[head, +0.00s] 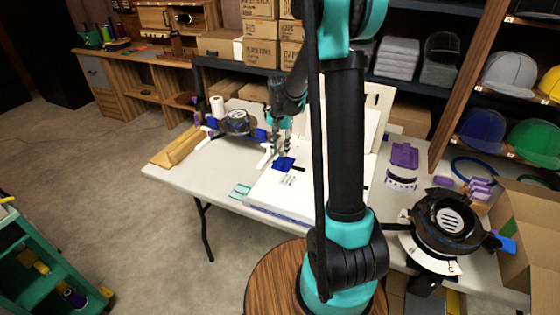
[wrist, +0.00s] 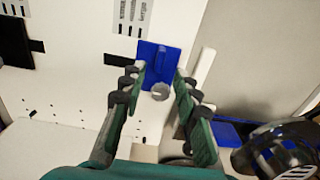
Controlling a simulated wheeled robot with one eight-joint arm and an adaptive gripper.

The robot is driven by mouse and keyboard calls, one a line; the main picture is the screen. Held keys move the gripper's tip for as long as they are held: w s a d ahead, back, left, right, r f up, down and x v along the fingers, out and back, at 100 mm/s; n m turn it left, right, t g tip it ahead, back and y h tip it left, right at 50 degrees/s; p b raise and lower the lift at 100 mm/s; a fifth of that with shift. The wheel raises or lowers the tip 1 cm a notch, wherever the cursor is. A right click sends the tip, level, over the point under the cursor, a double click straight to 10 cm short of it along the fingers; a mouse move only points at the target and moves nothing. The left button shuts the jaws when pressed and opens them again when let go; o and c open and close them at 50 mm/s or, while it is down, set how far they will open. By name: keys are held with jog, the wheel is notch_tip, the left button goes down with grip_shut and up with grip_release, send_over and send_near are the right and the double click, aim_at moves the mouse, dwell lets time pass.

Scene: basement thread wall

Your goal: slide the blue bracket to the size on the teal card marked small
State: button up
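The blue bracket (head: 284,163) sits on the white board (head: 262,190) on the table, and in the wrist view the bracket (wrist: 158,58) is a flat blue plate with a raised tab. A dark slot (wrist: 118,59) runs to its left. My gripper (head: 268,158) is at the bracket; in the wrist view the fingers of my gripper (wrist: 160,75) are apart, one on each side of the bracket's tab, with gaps showing. Whether the tips touch the plate is unclear. A teal card (head: 240,191) lies on the table by the board's left corner; its writing is too small to read.
Printed marks (wrist: 130,15) lie on the board beyond the bracket. A dark spool (head: 237,121) and a white roll (head: 217,106) stand behind my gripper. A purple piece (head: 404,155) and a round black device (head: 447,220) occupy the table's right side. Bare table shows at left.

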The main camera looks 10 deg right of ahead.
aim_at(280, 159)
jog(key=shift+f, duration=3.15)
grip_shut()
